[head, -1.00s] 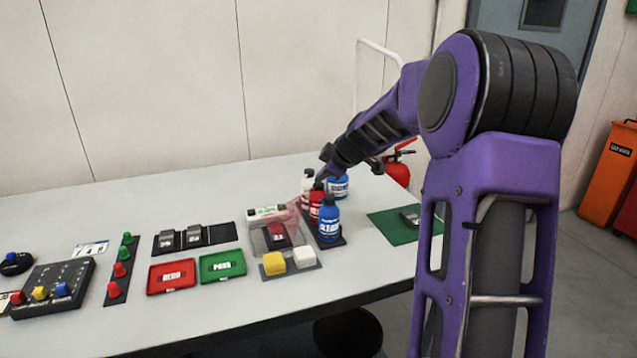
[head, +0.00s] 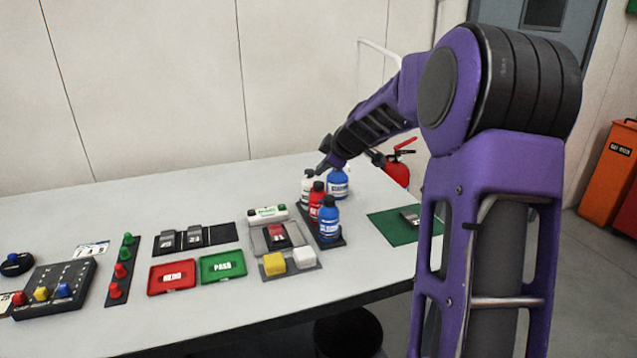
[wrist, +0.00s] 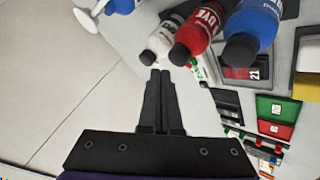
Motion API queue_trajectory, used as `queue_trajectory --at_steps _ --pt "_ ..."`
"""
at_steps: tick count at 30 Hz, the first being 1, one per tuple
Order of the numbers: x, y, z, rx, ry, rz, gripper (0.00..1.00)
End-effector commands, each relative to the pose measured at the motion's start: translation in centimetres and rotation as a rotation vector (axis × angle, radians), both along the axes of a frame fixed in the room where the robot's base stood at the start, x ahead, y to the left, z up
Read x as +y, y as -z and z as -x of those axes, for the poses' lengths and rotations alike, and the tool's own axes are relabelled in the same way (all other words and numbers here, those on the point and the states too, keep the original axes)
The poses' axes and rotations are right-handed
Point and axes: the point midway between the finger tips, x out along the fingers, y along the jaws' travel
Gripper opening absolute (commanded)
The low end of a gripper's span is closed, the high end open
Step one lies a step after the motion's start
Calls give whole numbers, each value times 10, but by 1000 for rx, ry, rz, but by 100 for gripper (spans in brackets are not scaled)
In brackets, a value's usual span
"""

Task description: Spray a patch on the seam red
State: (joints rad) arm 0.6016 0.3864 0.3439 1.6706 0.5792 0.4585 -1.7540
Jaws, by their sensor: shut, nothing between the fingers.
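A dark weld coupon (head: 282,241) lies in the clear-sided grey tray left of the spray bottles. It carries a red patch, and in the wrist view the coupon (wrist: 239,73) shows red too, beside the number 21. The red dye bottle (head: 317,205) stands upright between a white bottle (head: 307,190) and a blue bottle (head: 329,222); the red bottle also shows in the wrist view (wrist: 198,33). My gripper (wrist: 158,74) is shut and empty. In the head view my gripper (head: 322,171) hovers above and behind the bottle row, by the white bottle.
Another blue bottle (head: 338,184) stands behind the row. Yellow and white blocks (head: 274,264) sit in front of the coupon tray. Red (head: 171,278) and green (head: 222,266) trays lie to the left. A green mat (head: 392,226) with a dark piece lies right.

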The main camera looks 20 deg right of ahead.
Motion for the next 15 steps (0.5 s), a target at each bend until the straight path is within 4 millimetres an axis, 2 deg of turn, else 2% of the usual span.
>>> queue_trajectory --at_steps 10,15 --pt "0 -38 0 -2 -1 3 0" --pt "0 -46 0 0 -1 1 0"
